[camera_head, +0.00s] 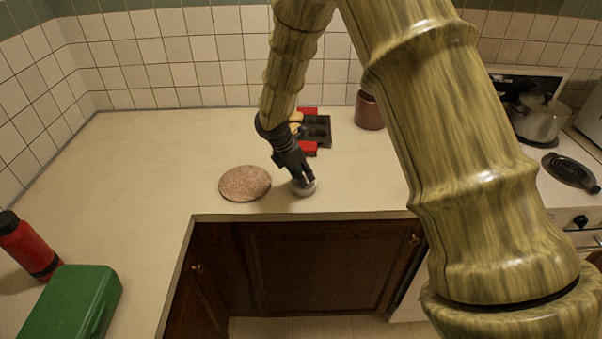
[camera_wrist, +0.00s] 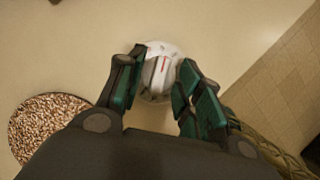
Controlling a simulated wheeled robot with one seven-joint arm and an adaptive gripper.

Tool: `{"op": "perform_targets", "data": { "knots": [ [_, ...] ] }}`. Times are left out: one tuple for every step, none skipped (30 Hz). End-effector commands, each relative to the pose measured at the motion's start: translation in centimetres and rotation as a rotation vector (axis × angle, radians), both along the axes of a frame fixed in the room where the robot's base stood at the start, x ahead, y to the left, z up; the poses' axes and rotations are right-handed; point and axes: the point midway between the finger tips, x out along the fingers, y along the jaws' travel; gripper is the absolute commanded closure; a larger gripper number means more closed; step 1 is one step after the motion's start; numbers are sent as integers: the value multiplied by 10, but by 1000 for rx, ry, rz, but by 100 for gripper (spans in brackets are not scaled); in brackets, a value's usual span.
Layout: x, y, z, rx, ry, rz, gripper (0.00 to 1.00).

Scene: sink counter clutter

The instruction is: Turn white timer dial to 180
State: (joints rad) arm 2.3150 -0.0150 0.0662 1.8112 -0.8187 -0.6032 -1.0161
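The white timer (camera_head: 303,188) sits on the counter near its front edge. In the wrist view it is a round white disc (camera_wrist: 172,58) with a raised dial bar (camera_wrist: 158,72) across it and a red line on the bar. My gripper (camera_head: 298,178) points down at the timer from above. In the wrist view its two green-padded fingers (camera_wrist: 157,86) stand apart on either side of the dial bar. I see gaps between the fingers and the bar, though contact at the tips is hard to judge.
A speckled round mat (camera_head: 245,183) lies just left of the timer. A red and black tray (camera_head: 316,130) and a brown pot (camera_head: 369,111) stand behind. A green box (camera_head: 72,304) and red bottle (camera_head: 28,246) are at left. Counter between is clear.

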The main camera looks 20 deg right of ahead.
Motion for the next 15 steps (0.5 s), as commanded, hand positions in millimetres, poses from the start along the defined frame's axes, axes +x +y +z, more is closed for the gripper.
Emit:
{"op": "perform_targets", "data": {
  "knots": [
    [0,0,0,0,0,0,72],
    [0,0,0,0,0,0,77],
    [0,0,0,0,0,0,84],
    [0,0,0,0,0,0,90],
    [0,0,0,0,0,0,95],
    [0,0,0,0,0,0,100],
    [0,0,0,0,0,0,100],
    [0,0,0,0,0,0,100],
    [0,0,0,0,0,0,100],
    [0,0,0,0,0,0,100],
    [0,0,0,0,1,-1,100],
    [0,0,0,0,1,-6,100],
    [0,0,0,0,1,-14,100],
    [0,0,0,1,1,-27,100],
    [1,0,1,1,0,-51,100]
  ]
}}
